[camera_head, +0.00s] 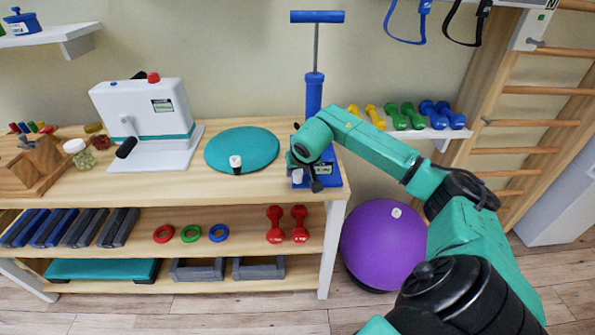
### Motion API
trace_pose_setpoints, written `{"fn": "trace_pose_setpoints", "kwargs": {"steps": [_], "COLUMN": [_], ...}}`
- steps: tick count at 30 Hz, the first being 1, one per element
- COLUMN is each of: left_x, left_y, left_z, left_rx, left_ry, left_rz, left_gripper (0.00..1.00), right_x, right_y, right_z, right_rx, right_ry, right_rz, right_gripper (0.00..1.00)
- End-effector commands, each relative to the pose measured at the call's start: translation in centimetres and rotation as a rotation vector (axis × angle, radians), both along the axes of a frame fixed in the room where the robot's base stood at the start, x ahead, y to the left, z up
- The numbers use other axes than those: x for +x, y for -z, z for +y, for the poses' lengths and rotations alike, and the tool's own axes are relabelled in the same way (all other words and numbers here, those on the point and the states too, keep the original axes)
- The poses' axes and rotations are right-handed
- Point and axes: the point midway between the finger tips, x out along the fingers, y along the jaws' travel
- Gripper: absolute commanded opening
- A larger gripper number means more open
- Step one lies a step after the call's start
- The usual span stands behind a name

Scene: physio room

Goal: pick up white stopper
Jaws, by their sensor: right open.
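Three small white pieces could be the white stopper, and I cannot tell for certain which it is. One white piece (297,176) is at the left of the blue pump base (332,174), right beside my right gripper. A white-topped piece with a dark lower part (235,161) stands at the front of the teal disc (255,143). A small white plug (396,212) sits on the purple ball (383,245). My right gripper (315,184) is open, pointing down over the pump base at the table's right end. Its fingers are small and partly hidden by the wrist. My left gripper is out of view.
The blue pump (314,92) rises behind my right wrist. A white machine (145,110) and a glass jar (84,160) stand on the wooden table's left part. Coloured dumbbells (400,119) line a wall shelf at right. Bare tabletop (190,185) lies along the front edge.

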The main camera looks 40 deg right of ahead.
Motion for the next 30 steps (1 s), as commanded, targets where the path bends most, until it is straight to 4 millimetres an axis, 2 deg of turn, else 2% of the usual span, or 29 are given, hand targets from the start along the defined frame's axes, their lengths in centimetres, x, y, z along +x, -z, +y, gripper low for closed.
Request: {"fn": "trace_pose_setpoints", "kwargs": {"steps": [2,3,5,6,15,20,23,26,30], "left_x": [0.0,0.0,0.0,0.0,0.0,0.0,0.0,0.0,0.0], "left_y": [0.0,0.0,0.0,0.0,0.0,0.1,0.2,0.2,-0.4], "left_z": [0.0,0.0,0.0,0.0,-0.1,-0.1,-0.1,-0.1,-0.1], "left_rx": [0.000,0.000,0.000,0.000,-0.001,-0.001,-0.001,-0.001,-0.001], "left_ry": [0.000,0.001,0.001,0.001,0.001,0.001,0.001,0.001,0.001], "left_rz": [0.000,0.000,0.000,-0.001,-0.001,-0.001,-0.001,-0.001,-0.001], "left_gripper": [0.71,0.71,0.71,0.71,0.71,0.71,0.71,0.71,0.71], "right_x": [0.0,0.0,0.0,0.0,0.0,0.1,0.1,0.1,0.2], "right_y": [0.0,0.0,0.0,0.0,-0.2,-1.5,-3.3,-5.9,-11.0], "right_z": [0.0,0.0,0.0,0.0,0.0,0.0,0.0,0.0,0.0], "right_rx": [0.000,0.000,0.000,0.000,0.001,0.000,0.000,-0.001,0.002], "right_ry": [0.000,0.000,0.000,0.000,0.000,0.001,0.001,0.001,0.000], "right_rz": [0.000,0.000,0.000,0.000,-0.002,-0.004,-0.006,-0.008,-0.012], "right_gripper": [0.46,0.38,0.15,0.00,0.00,0.00,0.00,0.00,0.00]}}
